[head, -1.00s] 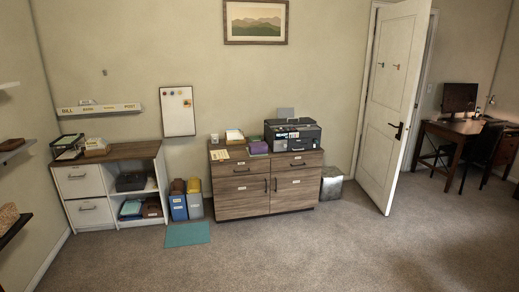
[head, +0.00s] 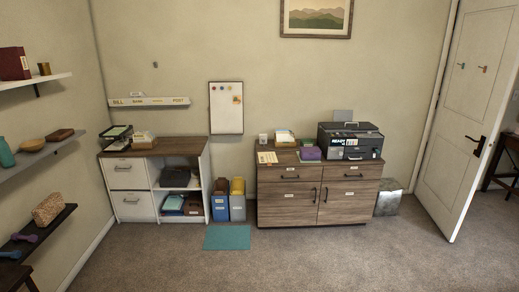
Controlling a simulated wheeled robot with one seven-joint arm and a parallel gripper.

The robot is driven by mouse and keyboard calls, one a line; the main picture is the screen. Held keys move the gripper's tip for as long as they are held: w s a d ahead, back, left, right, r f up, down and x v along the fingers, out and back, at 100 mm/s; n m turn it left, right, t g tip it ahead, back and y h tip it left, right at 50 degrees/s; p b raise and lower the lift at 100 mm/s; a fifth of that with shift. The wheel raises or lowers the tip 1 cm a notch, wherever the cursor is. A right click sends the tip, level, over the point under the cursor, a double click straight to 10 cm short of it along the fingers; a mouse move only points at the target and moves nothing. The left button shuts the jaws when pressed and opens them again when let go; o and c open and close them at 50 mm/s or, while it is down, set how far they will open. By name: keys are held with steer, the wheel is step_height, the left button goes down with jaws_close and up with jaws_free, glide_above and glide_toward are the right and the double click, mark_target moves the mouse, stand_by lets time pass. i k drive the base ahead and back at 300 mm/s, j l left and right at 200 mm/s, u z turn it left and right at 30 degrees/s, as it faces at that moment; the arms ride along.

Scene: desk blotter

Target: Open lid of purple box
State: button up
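A small purple box (head: 310,154) sits on top of the wooden cabinet (head: 290,203), just left of the black printer (head: 350,141). It looks closed, but it is too small to make out its lid clearly. My gripper does not show in the head view. The cabinet stands against the back wall, some way ahead of me across the carpet.
A white shelf unit (head: 131,190) with a wooden top stands left. Blue and grey bins (head: 220,208) stand between it and the cabinet. A teal mat (head: 227,238) lies before them. Wall shelves (head: 40,155) line the left; an open door (head: 463,120) stands right. The carpet ahead is clear.

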mark_target(311, 150)
steer(key=i, duration=2.75)
steer(key=i+l+u, duration=0.2)
steer(key=i, duration=0.5)
steer(key=i+u, duration=0.15)
steer(key=i, duration=0.5)
